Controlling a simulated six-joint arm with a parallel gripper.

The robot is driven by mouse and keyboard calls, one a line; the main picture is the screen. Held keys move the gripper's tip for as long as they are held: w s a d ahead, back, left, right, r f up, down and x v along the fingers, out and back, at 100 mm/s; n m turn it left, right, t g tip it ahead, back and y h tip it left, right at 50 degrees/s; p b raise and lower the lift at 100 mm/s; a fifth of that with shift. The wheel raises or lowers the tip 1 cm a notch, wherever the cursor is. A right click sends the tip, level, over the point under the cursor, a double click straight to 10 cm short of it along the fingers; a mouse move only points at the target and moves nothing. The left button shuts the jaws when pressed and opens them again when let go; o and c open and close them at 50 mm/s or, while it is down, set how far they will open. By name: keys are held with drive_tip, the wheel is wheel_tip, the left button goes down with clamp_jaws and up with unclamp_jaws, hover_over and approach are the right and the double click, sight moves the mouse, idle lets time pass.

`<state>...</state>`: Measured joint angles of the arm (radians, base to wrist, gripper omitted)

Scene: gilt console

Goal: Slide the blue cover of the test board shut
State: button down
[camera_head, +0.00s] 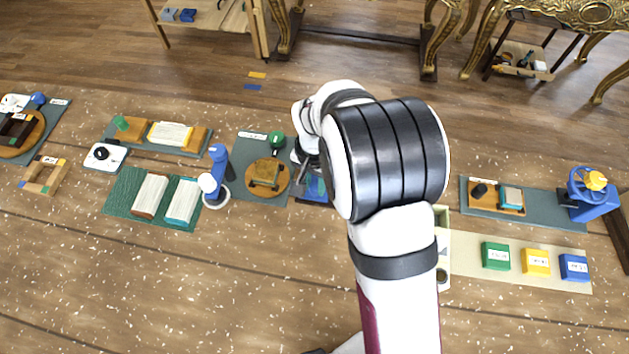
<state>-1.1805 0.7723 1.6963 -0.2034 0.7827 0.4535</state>
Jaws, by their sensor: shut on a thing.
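The test board with its blue cover (313,190) lies on the table at the middle, just left of my arm. Only a small blue part of it shows; my arm and wrist hide the rest, so I cannot tell how far the cover is open. My gripper (308,167) is down at the board, mostly hidden behind my wrist. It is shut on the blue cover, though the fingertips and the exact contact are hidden.
A round wooden plate (268,178) with a block stands close left of the board. A blue lamp-like device (217,170) is further left. Right of my arm are a pale tray (443,240) and green (495,256), yellow (536,262) and blue (573,267) boxes. The front table is clear.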

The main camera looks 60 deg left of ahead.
idle(0.8)
drive_tip(key=w+a, duration=0.6)
drive_tip(key=shift+w+a, duration=0.2)
drive_tip(key=c, duration=0.7)
unclamp_jaws()
drive_tip(key=shift+o, duration=0.2)
drive_tip(key=shift+r, duration=0.1)
wheel_tip(320, 180, up, 16)
drive_tip(key=shift+f, duration=0.2)
